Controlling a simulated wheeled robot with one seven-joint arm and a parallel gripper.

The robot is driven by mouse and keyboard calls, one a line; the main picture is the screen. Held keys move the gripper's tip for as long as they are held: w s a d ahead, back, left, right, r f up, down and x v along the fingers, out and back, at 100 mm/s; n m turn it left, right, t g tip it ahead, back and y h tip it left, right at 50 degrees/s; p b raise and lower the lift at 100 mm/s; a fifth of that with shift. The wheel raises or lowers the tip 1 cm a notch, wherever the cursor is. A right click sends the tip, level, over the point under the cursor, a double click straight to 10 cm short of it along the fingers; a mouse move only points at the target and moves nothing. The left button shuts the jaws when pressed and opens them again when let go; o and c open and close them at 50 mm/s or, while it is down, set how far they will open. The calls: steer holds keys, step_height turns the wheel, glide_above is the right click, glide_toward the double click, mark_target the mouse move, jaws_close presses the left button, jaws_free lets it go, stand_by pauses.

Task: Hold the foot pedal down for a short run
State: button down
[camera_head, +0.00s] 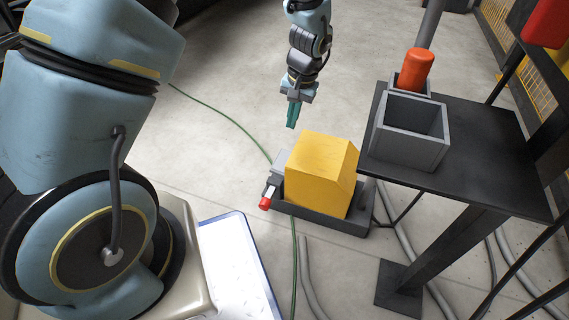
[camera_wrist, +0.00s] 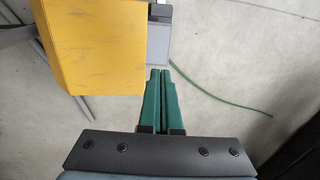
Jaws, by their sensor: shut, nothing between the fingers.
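The foot pedal unit stands on the floor: a yellow hood (camera_head: 320,172) on a dark base (camera_head: 330,220). A grey plate (camera_head: 280,162) sits at its left end, beside a red-tipped lever (camera_head: 266,202). My gripper (camera_head: 291,125) is shut and empty, pointing down above the far left side of the hood, apart from it. In the wrist view, the green fingers (camera_wrist: 160,72) are together, with the yellow hood (camera_wrist: 95,45) at left and the grey plate (camera_wrist: 158,42) just beyond the tips. The pedal's inside is hidden by the hood.
A dark metal table (camera_head: 490,150) stands at right, bearing an open grey box (camera_head: 412,132) and an orange cylinder (camera_head: 416,68) in a holder. A green cable (camera_head: 225,116) and grey hoses cross the floor. Open floor lies behind the pedal unit.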

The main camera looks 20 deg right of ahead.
mark_target(283, 160)
stand_by(0.3)
steer(key=f+b, duration=0.2)
steer(key=f, duration=0.2)
steer(key=w+a+f+b, duration=0.1)
steer(key=f+b, duration=0.2)
steer(key=f, duration=0.2)
steer(key=f+b, duration=0.2)
steer(key=f, duration=0.3)
steer(key=shift+w+a, duration=0.25)
steer(key=shift+a, duration=0.05)
